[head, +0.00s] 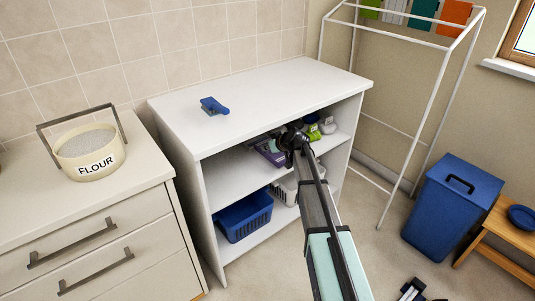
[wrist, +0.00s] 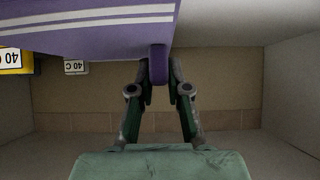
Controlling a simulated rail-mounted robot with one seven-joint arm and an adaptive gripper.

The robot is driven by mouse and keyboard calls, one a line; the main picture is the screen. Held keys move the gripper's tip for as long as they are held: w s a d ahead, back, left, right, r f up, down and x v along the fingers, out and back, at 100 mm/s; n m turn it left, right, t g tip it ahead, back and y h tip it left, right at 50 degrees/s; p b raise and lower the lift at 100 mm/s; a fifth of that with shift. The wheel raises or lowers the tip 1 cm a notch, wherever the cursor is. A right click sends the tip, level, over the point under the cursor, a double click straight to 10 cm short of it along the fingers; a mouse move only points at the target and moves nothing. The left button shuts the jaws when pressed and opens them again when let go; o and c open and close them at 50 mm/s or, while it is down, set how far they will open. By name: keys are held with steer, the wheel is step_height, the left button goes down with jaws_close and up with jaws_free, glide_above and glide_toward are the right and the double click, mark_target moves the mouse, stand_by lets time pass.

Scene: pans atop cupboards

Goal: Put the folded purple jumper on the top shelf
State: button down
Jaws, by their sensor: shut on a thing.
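The purple jumper (wrist: 90,28) with white stripes fills the upper left of the wrist view. My gripper (wrist: 158,82) is shut on a purple edge of it. In the head view the jumper (head: 268,152) shows in part beside my gripper (head: 293,138), inside the upper opening of the white shelf unit (head: 230,183), above its inner shelf. My gripper and the unit's top hide part of it. I cannot tell whether the jumper touches the shelf.
Green and white containers (head: 313,130) stand to the right on the inner shelf. A blue basket (head: 244,216) and a white basket (head: 284,190) sit below. A blue clip-like object (head: 213,106) lies on the unit's top.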

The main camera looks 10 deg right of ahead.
mark_target(268, 153)
steer(key=shift+f, duration=1.75)
steer(key=c, duration=1.1)
jaws_free()
steer(key=shift+c, duration=0.2)
